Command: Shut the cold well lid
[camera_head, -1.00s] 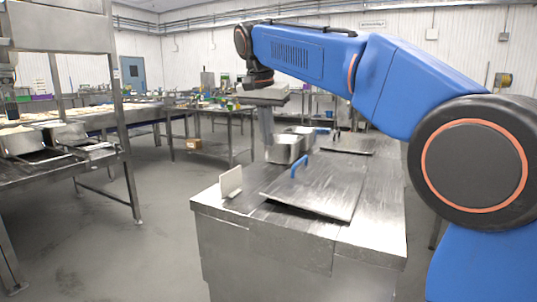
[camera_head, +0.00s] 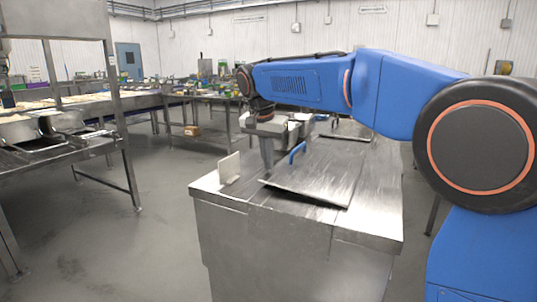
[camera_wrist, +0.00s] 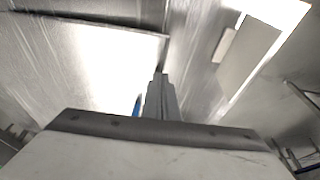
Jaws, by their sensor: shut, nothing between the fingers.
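The cold well lid (camera_head: 320,178) is a flat steel plate on top of the steel counter, with a blue handle (camera_head: 297,152) at its far left edge. A dark strip shows under its near edge, so it seems to sit slightly raised or tilted. My gripper (camera_head: 267,164) is shut and empty, fingers pointing down, just left of the blue handle. In the wrist view my gripper (camera_wrist: 160,78) is beside the lid's edge (camera_wrist: 120,29), with a bit of the blue handle (camera_wrist: 137,106) showing left of the fingers. Whether they touch the lid is unclear.
A small upright pale plate (camera_head: 229,168) stands on the counter's left side (camera_head: 206,186), left of my gripper. Steel pans (camera_head: 300,124) are behind the gripper. A steel rack with trays (camera_head: 68,121) stands at far left, with open floor between.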

